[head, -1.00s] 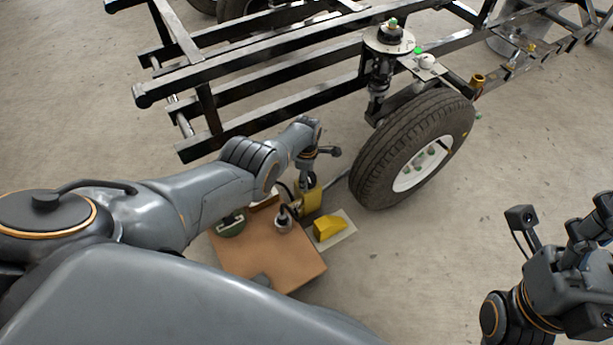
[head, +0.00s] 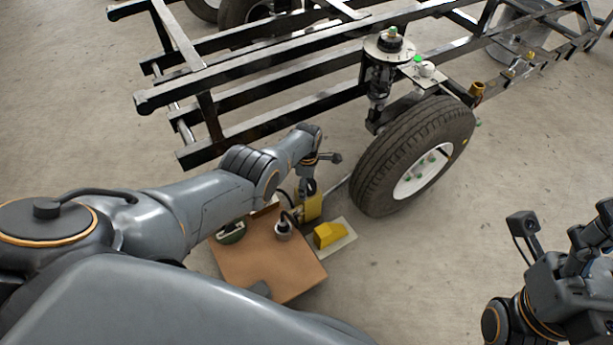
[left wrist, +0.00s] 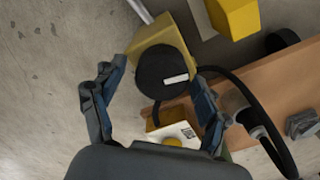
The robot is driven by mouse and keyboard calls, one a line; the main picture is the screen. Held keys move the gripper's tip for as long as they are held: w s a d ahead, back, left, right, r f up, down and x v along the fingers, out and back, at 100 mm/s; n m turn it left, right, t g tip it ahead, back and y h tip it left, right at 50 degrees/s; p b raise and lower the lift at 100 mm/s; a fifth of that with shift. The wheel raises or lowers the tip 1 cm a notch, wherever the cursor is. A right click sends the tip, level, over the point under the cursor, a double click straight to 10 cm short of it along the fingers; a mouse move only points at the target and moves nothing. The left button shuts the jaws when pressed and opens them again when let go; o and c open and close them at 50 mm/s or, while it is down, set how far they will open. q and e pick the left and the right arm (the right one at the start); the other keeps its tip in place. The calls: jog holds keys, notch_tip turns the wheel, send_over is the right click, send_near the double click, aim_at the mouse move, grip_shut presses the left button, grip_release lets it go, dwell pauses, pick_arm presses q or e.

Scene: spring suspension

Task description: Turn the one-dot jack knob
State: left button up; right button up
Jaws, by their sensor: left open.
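A black round knob (left wrist: 164,72) with a short white bar on its face sits on the yellow jack (left wrist: 163,22) in the left wrist view. No single dot can be made out on it. The jack (head: 313,206) stands beside the tyre, behind a brown board. My left gripper (left wrist: 150,88) is open, with one finger on each side of the knob. A gap shows at the left finger; I cannot tell whether the right finger touches. In the head view my left gripper (head: 309,182) is small and partly hidden above the jack. My right gripper (head: 592,222) is at the right edge, its fingers unclear.
A yellow wedge (head: 328,234) lies on a pale plate. The tyre (head: 385,170), strut (head: 380,80) and black chassis (head: 240,135) stand close behind.

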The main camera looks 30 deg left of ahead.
pick_arm(q)
jog(key=shift+r, duration=0.1)
jog(key=shift+w+r, duration=0.1)
jog(key=shift+r, duration=0.4)
notch_tip(320, 180, up, 11)
jog(key=shift+f, duration=0.15)
